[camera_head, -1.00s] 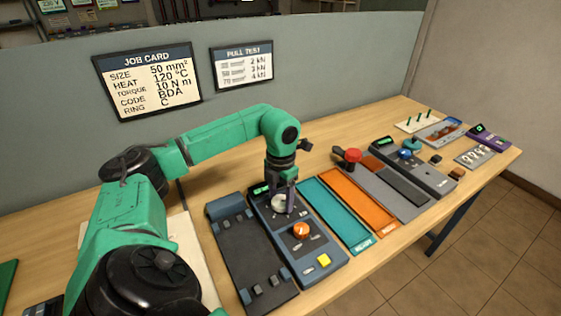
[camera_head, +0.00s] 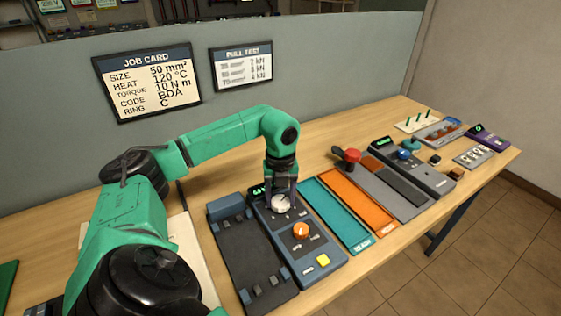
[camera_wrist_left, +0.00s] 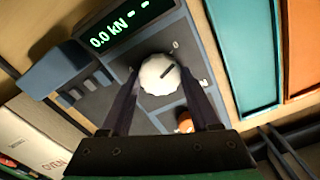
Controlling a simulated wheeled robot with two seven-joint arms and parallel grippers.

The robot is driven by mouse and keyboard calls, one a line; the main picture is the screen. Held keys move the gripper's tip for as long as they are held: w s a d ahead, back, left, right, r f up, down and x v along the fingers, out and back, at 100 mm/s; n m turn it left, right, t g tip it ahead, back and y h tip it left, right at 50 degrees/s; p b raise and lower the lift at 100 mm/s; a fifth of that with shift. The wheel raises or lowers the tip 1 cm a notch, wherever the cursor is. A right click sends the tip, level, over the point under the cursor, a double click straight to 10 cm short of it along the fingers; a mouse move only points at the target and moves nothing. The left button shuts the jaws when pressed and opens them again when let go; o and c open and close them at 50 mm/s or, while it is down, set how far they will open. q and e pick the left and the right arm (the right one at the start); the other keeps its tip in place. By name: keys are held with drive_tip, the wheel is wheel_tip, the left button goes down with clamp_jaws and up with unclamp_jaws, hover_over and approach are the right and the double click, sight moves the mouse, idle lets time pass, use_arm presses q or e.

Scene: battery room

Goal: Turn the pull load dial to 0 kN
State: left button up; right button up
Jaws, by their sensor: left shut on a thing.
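The white pull load dial (camera_head: 280,204) is on the upper part of the dark blue pull test box (camera_head: 328,262). In the left wrist view the dial (camera_wrist_left: 159,75) shows a dark pointer line toward the upper right, near a "0" mark, and the green display (camera_wrist_left: 122,25) reads "0.0 kN" followed by dashes. My left gripper (camera_head: 282,196) is over the dial from above; in the wrist view its two fingers (camera_wrist_left: 160,88) stand on either side of the dial, shut on it. My right gripper is not in view.
An orange knob (camera_head: 301,231) and a yellow button (camera_head: 323,260) sit lower on the same box. A dark rack (camera_head: 250,255) stands to its left, a teal tray (camera_head: 335,218) and an orange tray (camera_head: 360,205) to its right. The job card (camera_head: 148,80) hangs behind.

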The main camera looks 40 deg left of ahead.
use_arm(q)
drive_tip(key=shift+w+a+r+n, duration=0.1)
drive_tip(key=shift+w+r+n, duration=0.15)
drive_tip(key=shift+n, duration=0.55)
drive_tip(key=shift+s, duration=0.1)
drive_tip(key=o, duration=1.1)
drive_tip(key=shift+o, duration=1.3)
drive_tip(key=shift+f, duration=0.15)
